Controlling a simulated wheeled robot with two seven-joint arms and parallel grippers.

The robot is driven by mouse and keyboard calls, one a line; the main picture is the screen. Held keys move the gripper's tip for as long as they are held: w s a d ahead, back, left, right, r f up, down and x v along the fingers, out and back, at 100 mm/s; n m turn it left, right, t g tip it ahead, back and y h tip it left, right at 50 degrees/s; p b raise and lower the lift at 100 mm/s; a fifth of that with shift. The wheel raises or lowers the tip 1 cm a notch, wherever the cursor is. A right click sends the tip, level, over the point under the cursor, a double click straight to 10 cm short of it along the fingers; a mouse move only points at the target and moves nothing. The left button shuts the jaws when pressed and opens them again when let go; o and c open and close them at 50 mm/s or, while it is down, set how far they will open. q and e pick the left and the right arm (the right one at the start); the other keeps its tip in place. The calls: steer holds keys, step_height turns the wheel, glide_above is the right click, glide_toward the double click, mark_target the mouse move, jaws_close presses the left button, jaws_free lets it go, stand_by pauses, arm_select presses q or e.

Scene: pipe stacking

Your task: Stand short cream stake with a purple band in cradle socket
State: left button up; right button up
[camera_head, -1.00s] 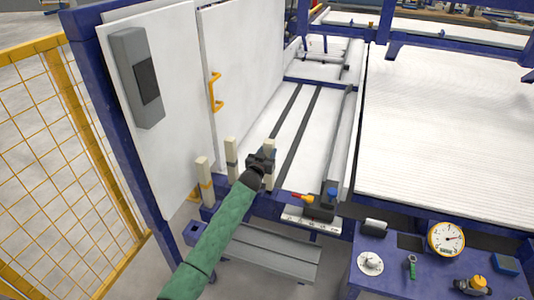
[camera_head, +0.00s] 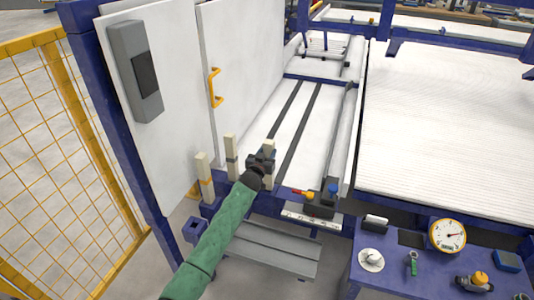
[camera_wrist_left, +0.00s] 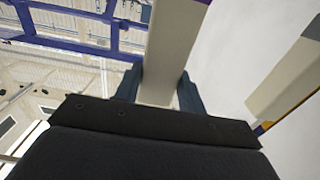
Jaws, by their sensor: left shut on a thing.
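A cream stake (camera_head: 268,146) stands roughly upright in my left gripper (camera_head: 262,163), which is shut on it. It also shows between the fingers in the left wrist view (camera_wrist_left: 172,48). My right gripper is not in view.
A blue square socket block (camera_head: 195,230) is at the lower left. A red-and-yellow lever (camera_head: 303,193) and a blue knob (camera_head: 333,188) are to the right. A white cabinet door (camera_head: 240,80) rises behind the stakes. A gauge panel (camera_head: 447,236) is at the lower right.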

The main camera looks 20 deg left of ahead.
arm_select(q)
steer(key=shift+r, duration=0.1)
steer(key=o, duration=1.3)
steer(key=shift+s, duration=0.1)
steer(key=shift+s+f, duration=0.2)
steer(key=shift+s, duration=0.1)
steer(key=s, duration=0.7)
steer(key=shift+a+r+b, duration=0.15)
steer(key=shift+b, duration=0.2)
